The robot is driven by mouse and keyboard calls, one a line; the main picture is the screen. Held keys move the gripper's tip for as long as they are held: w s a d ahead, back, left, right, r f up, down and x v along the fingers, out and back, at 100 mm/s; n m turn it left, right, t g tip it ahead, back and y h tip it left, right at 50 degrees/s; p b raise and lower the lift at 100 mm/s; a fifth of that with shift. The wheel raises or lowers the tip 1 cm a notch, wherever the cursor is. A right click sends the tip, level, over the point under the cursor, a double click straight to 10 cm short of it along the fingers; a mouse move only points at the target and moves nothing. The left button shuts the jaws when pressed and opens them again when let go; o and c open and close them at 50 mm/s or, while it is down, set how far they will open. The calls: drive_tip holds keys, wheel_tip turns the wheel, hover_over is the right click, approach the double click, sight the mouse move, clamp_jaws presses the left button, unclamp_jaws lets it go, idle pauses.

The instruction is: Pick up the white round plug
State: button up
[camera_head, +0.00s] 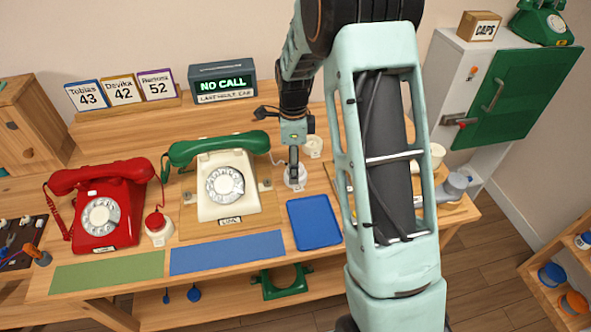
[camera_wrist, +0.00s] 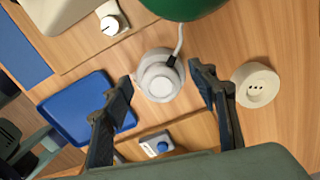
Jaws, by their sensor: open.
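The white round plug (camera_wrist: 160,80) is in the middle of the wrist view, with a pale cord running from a dark collar. It appears to sit on a wider round white base; I cannot tell how they are joined. In the head view the white round piece (camera_head: 294,183) is on the table, partly covered by my gripper. My gripper (camera_head: 294,166) is above it, pointing down. In the wrist view my gripper (camera_wrist: 160,77) is open, one finger on each side of the plug, with nothing held between them.
A round white socket with dark holes (camera_wrist: 256,87) is close to the right finger. A blue tray (camera_head: 314,222) is in front. A cream phone with a green handset (camera_head: 228,184) is to the left, and a red phone (camera_head: 105,208) further left.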

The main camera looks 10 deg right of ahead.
drive_tip(key=shift+c, duration=0.5)
drive_tip(key=c, duration=1)
drive_tip(key=shift+r, duration=0.1)
